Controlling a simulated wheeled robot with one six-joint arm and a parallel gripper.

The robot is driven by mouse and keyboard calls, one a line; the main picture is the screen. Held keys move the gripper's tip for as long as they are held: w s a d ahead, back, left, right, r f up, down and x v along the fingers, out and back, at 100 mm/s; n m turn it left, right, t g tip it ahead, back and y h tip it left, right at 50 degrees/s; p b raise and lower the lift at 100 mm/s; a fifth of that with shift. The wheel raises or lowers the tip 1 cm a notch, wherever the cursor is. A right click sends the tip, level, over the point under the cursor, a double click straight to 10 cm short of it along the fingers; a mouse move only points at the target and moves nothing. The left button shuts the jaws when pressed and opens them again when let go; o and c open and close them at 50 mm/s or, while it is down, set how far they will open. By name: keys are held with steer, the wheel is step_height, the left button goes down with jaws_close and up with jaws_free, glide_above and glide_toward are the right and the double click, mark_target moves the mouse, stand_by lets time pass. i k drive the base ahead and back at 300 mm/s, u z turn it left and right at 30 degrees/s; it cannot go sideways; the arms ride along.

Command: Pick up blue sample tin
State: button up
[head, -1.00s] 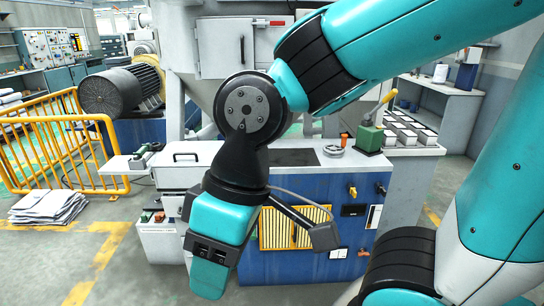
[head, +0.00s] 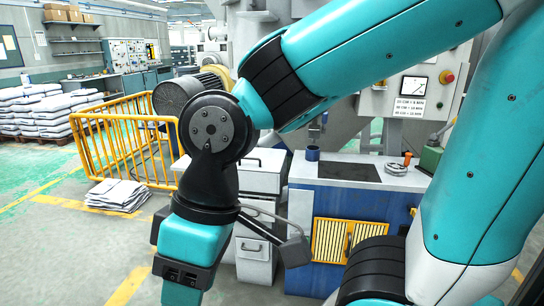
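A small dark blue tin (head: 312,153) stands upright on the pale worktop of the blue machine cabinet, at the back left of a dark plate (head: 348,172). It looks like the blue sample tin. My gripper (head: 182,290) is at the lower left, pointing down in front of the cabinet. It is well apart from the tin, lower and to its left in the picture. Its fingertips are hidden or cut off at the bottom edge, so I cannot tell whether it is open.
A grey ring-shaped item (head: 396,169), an orange item (head: 407,158) and a green object (head: 431,158) are on the worktop's right side. A yellow railing (head: 125,140) and stacked sheets (head: 115,195) are at left. The floor at front left is clear.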

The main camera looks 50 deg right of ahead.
mark_target(312, 155)
steer(key=u, duration=0.3)
steer(key=i, duration=1.5)
steer(key=z, duration=1.1)
steer(key=i, duration=0.65)
steer(key=z, duration=0.7)
